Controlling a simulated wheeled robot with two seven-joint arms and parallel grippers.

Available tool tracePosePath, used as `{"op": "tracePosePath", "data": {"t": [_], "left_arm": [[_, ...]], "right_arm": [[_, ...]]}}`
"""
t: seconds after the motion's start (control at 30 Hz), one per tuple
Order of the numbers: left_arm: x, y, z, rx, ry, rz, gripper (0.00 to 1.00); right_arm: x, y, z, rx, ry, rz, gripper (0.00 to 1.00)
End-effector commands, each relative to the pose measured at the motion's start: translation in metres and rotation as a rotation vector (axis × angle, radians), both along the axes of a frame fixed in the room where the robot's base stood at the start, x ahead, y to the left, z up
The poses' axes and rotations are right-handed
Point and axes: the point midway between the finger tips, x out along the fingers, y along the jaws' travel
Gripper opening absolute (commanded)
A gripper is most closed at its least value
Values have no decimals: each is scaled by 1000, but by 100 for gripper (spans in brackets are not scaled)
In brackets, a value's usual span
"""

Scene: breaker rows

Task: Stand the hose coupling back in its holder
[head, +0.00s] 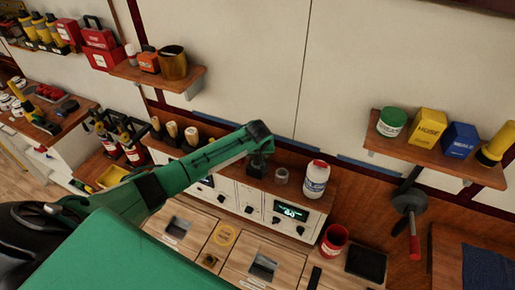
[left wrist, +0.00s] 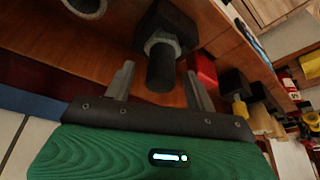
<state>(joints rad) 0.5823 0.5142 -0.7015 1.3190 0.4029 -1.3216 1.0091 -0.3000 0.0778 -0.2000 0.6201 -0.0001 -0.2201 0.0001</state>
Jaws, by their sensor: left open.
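The hose coupling appears to be the dark cylinder with a grey hex nut (left wrist: 161,65) in the left wrist view. It adjoins a black block (left wrist: 168,22) on the wooden shelf; whether it is seated in that block I cannot tell. In the head view a dark shape (head: 257,166) shows just below my left gripper (head: 258,140). In the left wrist view my left gripper (left wrist: 160,88) is open, its fingers on either side of the dark cylinder with gaps visible. A grey ring-shaped piece (left wrist: 86,6) stands beside it, also in the head view (head: 281,176). My right gripper is out of view.
A white bottle with a red cap (head: 316,180) stands right of the ring on the shelf. A red block (left wrist: 203,66) and black holders with yellow handles (left wrist: 240,108) stand along the other side. The wall (head: 260,70) is close behind.

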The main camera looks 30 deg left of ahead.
Motion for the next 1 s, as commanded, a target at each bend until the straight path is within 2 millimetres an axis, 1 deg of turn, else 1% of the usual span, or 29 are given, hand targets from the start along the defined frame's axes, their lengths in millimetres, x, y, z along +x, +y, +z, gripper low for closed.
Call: {"op": "tracePosePath", "data": {"t": [0.17, 0.5, 0.6, 0.7, 0.8, 1.0], "left_arm": [[-8, -5, 23, -1, -5, -2, 56], [-30, -18, 84, -1, -4, -2, 56], [-36, -21, 98, 0, -2, -2, 56], [-39, -23, 110, -1, -3, -1, 56], [-42, -24, 116, 0, -2, 0, 56], [-43, -25, 119, 1, -1, 0, 56]], "right_arm": [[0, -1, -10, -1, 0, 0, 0], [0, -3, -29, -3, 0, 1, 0], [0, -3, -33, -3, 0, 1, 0], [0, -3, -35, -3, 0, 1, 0], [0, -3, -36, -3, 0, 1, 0], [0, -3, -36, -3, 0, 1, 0]]}}
